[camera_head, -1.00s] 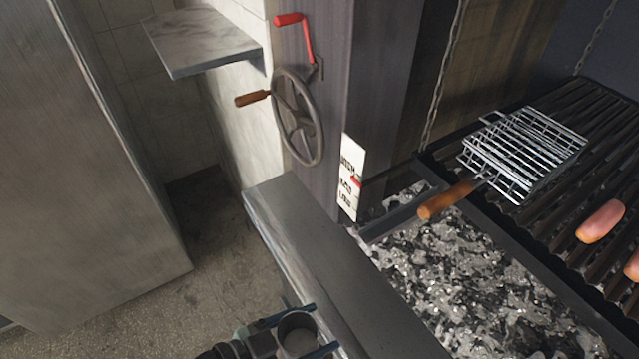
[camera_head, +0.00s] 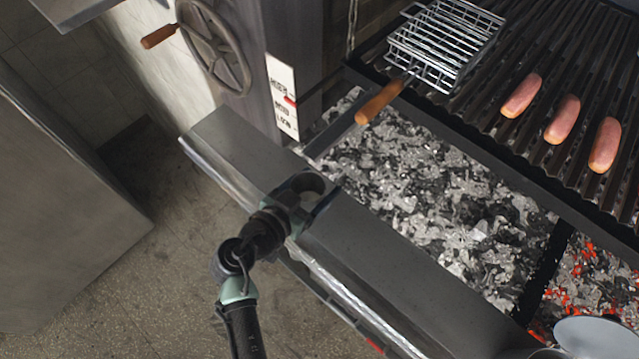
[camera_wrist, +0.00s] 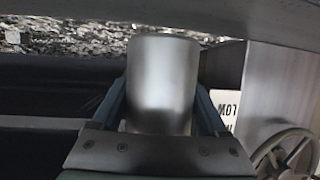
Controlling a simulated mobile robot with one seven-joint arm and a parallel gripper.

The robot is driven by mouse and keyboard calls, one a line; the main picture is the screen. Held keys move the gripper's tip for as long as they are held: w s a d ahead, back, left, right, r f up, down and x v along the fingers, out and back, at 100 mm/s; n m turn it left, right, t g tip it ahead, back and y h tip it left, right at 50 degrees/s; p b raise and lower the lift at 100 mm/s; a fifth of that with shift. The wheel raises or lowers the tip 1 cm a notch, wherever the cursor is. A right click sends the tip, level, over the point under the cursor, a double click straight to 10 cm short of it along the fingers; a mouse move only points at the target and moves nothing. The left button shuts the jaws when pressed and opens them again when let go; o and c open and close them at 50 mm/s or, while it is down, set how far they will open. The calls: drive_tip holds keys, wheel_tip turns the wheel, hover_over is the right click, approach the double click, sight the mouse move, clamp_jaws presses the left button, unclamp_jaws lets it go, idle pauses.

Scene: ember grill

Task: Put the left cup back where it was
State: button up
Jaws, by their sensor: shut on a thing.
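A metal cup (camera_wrist: 162,80) stands between the two fingers of my gripper (camera_wrist: 162,112) in the wrist view, and the gripper is shut on it. In the head view my gripper (camera_head: 313,192) holds the cup (camera_head: 308,184) over the long grey front ledge (camera_head: 390,262), near its left part. The cup's round mouth faces up towards the head camera. I cannot tell whether its base touches the ledge. No other cup is clearly seen.
Grey ash and coals (camera_head: 430,195) lie behind the ledge, with glowing embers (camera_head: 590,275) at right. The grill grate (camera_head: 590,75) bears several sausages (camera_head: 562,120) and a wire basket (camera_head: 445,45). A round grey object (camera_head: 595,338) is at bottom right. A handwheel (camera_head: 210,48) is upper left.

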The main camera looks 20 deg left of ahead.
sight(317, 193)
drive_tip(key=shift+w+d+f, duration=0.1)
drive_tip(key=shift+w+d, duration=0.1)
drive_tip(key=shift+w, duration=0.5)
drive_tip(key=shift+s+f, duration=0.1)
drive_tip(key=shift+f, duration=1.55)
drive_tip(key=shift+f, duration=0.2)
drive_tip(key=o, duration=1.4)
drive_tip(key=shift+c, duration=0.2)
drive_tip(key=shift+r, duration=0.1)
